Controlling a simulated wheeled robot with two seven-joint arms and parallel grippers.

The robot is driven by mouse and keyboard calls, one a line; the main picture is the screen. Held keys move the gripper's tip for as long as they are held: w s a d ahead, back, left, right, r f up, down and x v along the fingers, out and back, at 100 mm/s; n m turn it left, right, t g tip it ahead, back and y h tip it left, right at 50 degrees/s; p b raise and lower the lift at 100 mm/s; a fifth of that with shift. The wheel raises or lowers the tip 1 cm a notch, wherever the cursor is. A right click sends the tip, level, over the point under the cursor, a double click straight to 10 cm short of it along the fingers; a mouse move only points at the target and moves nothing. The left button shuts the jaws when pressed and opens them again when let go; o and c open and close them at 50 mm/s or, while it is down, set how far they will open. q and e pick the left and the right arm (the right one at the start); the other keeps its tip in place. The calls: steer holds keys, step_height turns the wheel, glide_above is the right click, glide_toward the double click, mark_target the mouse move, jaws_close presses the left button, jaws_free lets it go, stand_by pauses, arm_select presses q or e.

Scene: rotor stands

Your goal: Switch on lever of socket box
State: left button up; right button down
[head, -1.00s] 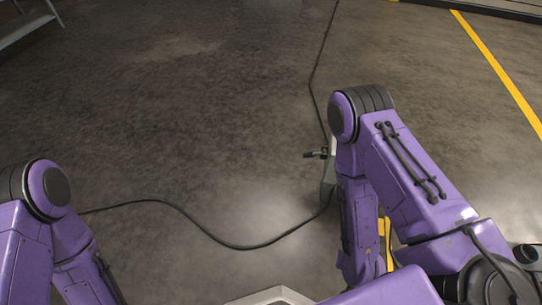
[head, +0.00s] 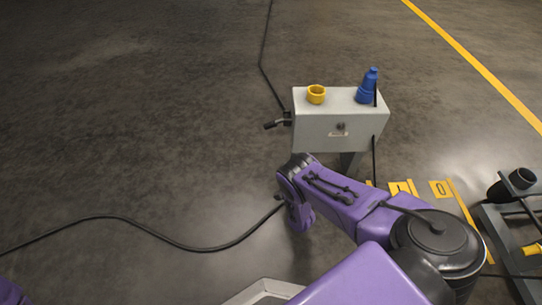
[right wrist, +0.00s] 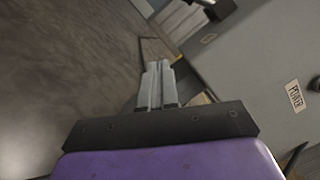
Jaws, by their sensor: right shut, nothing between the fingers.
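The socket box (head: 318,130) is a pale grey box on a leg, right of centre in the head view. Its lever (head: 275,123), with a black grip, sticks out to the left from its left side. In the right wrist view the grey box (right wrist: 255,75) fills the right side and bears a POWER label (right wrist: 296,95). A dark part at the top there (right wrist: 218,8) may be the lever; I cannot tell. My right gripper (right wrist: 158,64) is shut and empty, left of the box face, apparently apart from it. It does not show clearly in the head view. My left gripper is out of view.
A yellow ring socket (head: 316,94) and a blue plug (head: 368,88) are on the box top. A black cable (head: 180,212) runs across the floor. A dark metal frame (head: 500,215) stands at the right.

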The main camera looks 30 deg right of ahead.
mark_target(276, 123)
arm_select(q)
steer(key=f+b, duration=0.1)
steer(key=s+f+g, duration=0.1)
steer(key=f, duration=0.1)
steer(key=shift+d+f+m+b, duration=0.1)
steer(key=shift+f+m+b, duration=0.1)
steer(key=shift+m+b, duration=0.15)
arm_select(e)
steer(key=m+t, duration=0.1)
steer(key=w+f+m+t, duration=0.1)
steer(key=m, duration=0.1)
steer(key=w+a+m+t, duration=0.1)
steer(key=m, duration=0.1)
steer(key=shift+a+f, duration=0.1)
steer(key=shift+f, duration=0.05)
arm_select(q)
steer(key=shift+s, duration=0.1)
arm_select(e)
steer(key=shift+w, duration=0.1)
